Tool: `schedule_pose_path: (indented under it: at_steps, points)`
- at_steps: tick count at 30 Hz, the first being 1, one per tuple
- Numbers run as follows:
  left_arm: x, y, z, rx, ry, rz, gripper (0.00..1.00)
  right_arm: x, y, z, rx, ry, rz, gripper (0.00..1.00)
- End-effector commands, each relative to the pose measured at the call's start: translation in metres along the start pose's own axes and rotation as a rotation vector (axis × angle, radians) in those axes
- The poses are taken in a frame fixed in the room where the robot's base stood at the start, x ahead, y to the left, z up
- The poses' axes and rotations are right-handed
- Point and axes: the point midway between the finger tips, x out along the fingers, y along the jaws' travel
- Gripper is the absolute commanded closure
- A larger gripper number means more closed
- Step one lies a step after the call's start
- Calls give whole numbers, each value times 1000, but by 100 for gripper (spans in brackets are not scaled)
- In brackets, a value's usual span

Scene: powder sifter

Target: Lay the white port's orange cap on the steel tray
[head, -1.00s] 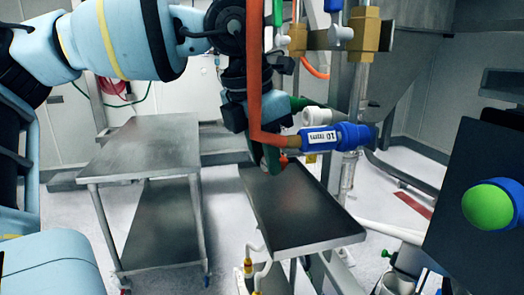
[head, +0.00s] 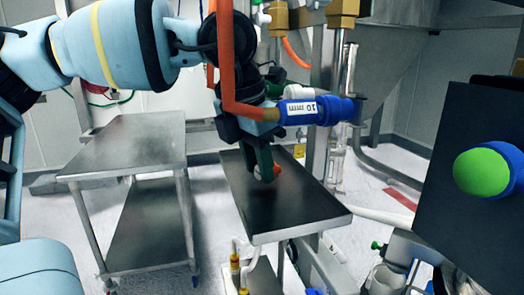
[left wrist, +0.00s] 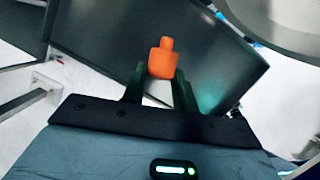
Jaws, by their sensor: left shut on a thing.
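My left gripper (head: 264,172) is shut on the orange cap (left wrist: 163,62), which sits between its green fingertips in the left wrist view. In the head view, only a small bit of the cap (head: 277,170) shows beside the fingers. The steel tray (head: 300,212) is a dark, flat, empty surface below the gripper. The tray also fills the background behind the cap in the left wrist view (left wrist: 95,45). The gap between cap and tray is hard to judge. A white fitting (head: 300,91), likely the white port, shows behind the blue fitting. My right gripper is not in view.
An orange pipe with a blue labelled fitting (head: 318,110) crosses in front of my left wrist. A steel two-level table (head: 130,145) stands at the left. A dark panel with a green and blue knob (head: 484,172) stands at the right.

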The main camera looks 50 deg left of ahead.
Motion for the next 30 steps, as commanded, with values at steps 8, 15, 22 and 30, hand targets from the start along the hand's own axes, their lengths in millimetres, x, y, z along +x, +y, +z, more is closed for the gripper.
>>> schedule_pose_path:
  at_steps: [8,15,22,30]
  points:
    - [2,0,0,0,0,0,100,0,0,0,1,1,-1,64]
    - [2,0,0,0,0,0,46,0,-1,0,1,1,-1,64]
    - [2,0,0,0,1,0,46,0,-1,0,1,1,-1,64]
    - [-22,0,-1,-2,-5,2,46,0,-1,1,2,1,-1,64]
